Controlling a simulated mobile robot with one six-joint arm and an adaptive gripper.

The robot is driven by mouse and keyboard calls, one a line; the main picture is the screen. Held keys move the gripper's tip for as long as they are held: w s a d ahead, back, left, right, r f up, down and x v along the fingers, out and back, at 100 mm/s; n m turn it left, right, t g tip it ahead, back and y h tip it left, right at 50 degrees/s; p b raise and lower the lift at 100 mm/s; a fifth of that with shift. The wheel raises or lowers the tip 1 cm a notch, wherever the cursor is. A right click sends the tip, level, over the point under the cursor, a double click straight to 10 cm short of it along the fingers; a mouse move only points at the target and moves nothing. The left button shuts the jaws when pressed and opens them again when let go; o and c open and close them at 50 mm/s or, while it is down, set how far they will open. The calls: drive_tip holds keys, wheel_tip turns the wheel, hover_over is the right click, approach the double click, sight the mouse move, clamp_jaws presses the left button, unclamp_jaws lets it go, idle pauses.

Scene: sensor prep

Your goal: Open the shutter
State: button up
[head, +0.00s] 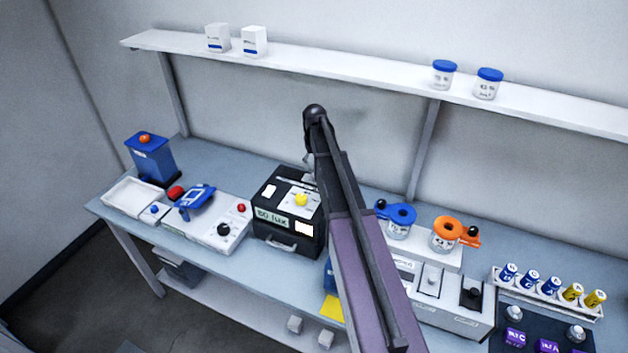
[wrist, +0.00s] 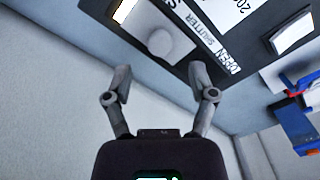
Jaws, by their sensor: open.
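The black box (head: 269,225) with a "50 lux" label and front handle stands on the bench, left of my arm. Its top carries a yellow knob (head: 301,199) on a white plate. In the wrist view the box top (wrist: 258,55) is close, with a strip reading "SHUTTER" and "OPEN" (wrist: 215,48). A pale rounded knob (wrist: 168,44) sits beside this strip. My gripper (wrist: 160,74) is open, its two fingers apart, with the knob beyond the gap between them. Nothing is held. I cannot tell whether a finger touches the box. In the head view my arm partly hides the box's back right.
A white unit (head: 205,232) with a blue handheld device (head: 194,201) stands left of the box. Blue (head: 401,214) and orange (head: 449,229) ringed jars stand to the right. A shelf (head: 330,70) runs above the bench behind my arm.

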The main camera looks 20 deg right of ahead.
drive_tip(key=shift+f+b, duration=2.35)
drive_tip(key=shift+f, duration=0.35)
